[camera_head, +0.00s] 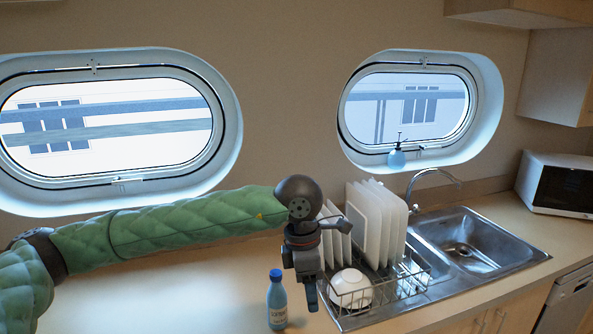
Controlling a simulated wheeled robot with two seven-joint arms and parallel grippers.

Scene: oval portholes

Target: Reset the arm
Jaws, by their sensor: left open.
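My left arm (170,228), in a green quilted cover, reaches in from the left across the counter. My left gripper (309,296) points down at the arm's end, in front of the dish rack (415,272). It is open, with nothing seen between its fingers. A blue bottle (277,302) stands upright on the counter just left of the gripper. A white bowl (351,290) sits in the rack just right of the gripper. My right gripper is not in view.
White plates (378,225) stand upright in the rack. A steel sink (470,245) with a tap (432,176) lies to the right, and a microwave (557,184) beyond it. A spray bottle (397,157) stands at the right porthole. The counter (180,290) left of the blue bottle is clear.

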